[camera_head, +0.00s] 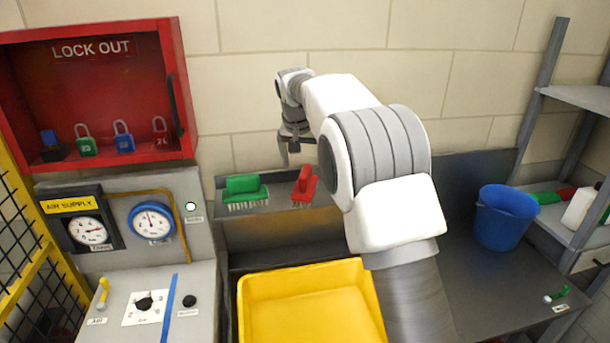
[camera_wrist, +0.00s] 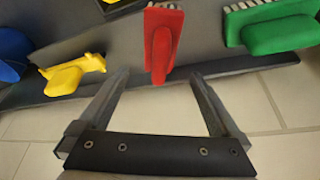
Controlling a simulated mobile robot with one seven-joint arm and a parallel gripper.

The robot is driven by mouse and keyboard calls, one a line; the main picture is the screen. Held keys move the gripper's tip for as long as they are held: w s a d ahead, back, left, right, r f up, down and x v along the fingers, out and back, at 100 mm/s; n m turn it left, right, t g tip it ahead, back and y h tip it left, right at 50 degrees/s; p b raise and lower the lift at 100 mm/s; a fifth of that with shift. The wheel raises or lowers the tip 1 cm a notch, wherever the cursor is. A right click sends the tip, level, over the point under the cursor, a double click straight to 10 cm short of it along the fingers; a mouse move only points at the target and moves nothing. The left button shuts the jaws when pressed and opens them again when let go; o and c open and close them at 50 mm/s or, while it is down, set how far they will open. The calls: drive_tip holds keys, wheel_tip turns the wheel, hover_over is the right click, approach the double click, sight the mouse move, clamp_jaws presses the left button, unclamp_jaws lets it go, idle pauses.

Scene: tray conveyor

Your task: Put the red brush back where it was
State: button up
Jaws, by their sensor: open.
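The red brush (camera_head: 305,184) rests on a narrow grey wall shelf (camera_head: 280,206), its bristles at the shelf's front side. A green brush (camera_head: 243,185) lies on the same shelf to its left. My gripper (camera_head: 289,158) is above and behind the red brush, by the wall. In the wrist view the red brush (camera_wrist: 163,42) shows beyond and between the fingertips of my gripper (camera_wrist: 160,78), which is open with nothing held. The green brush (camera_wrist: 275,35) is to the right there, and a yellow item (camera_wrist: 70,74) is to the left.
A yellow tray (camera_head: 310,300) is below the shelf. A blue bucket (camera_head: 504,217) stands on the dark bench (camera_head: 470,250) at right. A red lockout box (camera_head: 90,90) and a gauge panel (camera_head: 190,235) are at left. My arm hides the shelf's right part in the head view.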

drive_tip(key=shift+v, duration=2.4)
drive_tip(key=s+d+r, duration=0.2)
drive_tip(key=s+d, duration=0.2)
drive_tip(key=s, duration=0.3)
drive_tip(key=s+d+r+n, duration=0.1)
drive_tip(key=s+d+r, duration=0.2)
drive_tip(key=s, duration=0.3)
drive_tip(key=s+d+r, duration=0.2)
drive_tip(key=s+d, duration=0.2)
drive_tip(key=s, duration=0.3)
drive_tip(key=s+d+f, duration=0.1)
drive_tip(key=s+f, duration=0.2)
drive_tip(key=s, duration=0.4)
drive_tip(key=s+d+f, duration=0.1)
drive_tip(key=s+f, duration=0.2)
drive_tip(key=s, duration=0.4)
drive_tip(key=s+d+f+n+t, duration=0.1)
drive_tip(key=s+f, duration=0.2)
drive_tip(key=s, duration=0.4)
drive_tip(key=shift+d+y, duration=0.35)
drive_tip(key=shift+y, duration=0.05)
drive_tip(key=shift+f, duration=0.1)
drive_tip(key=shift+f, duration=0.1)
